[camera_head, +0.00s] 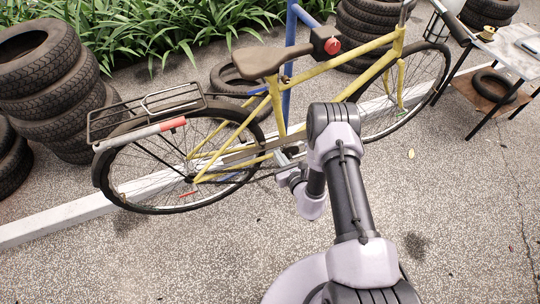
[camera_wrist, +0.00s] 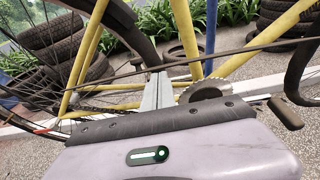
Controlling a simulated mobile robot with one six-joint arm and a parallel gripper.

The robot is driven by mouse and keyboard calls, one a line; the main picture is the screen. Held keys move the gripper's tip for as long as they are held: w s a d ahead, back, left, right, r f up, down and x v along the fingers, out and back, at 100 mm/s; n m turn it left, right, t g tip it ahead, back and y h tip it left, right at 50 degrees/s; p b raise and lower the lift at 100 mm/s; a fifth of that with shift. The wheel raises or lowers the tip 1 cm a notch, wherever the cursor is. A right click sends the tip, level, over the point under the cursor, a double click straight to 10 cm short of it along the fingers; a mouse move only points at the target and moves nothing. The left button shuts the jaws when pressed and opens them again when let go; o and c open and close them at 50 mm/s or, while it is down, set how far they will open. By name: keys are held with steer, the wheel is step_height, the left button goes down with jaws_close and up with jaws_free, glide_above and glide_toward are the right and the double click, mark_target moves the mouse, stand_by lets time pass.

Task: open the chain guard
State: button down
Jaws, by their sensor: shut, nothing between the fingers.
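A yellow bicycle (camera_head: 282,108) stands upright in the head view. A long, thin dark bar (camera_wrist: 245,49) slants across the wrist view above the toothed chainring (camera_wrist: 208,90); it looks like the chain guard, but I cannot tell for sure. In the head view, a narrow grey strip (camera_head: 238,153) runs in the same area beside the lower frame. My gripper (camera_wrist: 157,76) is shut and empty, with its pale fingers pointing at the drive side, left of the chainring. The fingertips appear close to the bar; whether they touch it is unclear. My arm hides part of the crank area in the head view.
A pedal (camera_wrist: 286,112) sticks out right of my gripper. The rear wheel (camera_head: 190,160) is to the left. Stacked tires (camera_head: 55,85) stand behind it, and a small table (camera_head: 505,55) is at right. The near pavement is clear.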

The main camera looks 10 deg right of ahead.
mark_target(278, 146)
steer(key=shift+w+r+p, duration=0.15)
steer(key=shift+r+p, duration=0.15)
steer(key=shift+r, duration=0.3)
steer(key=shift+w+a+r+p, duration=0.1)
steer(key=shift+w+r+p, duration=0.1)
steer(key=shift+w+r, duration=0.3)
steer(key=shift+w+a+r+p, duration=0.1)
steer(key=shift+w+r+p, duration=0.15)
steer(key=shift+r, duration=0.35)
steer(key=shift+w, duration=0.1)
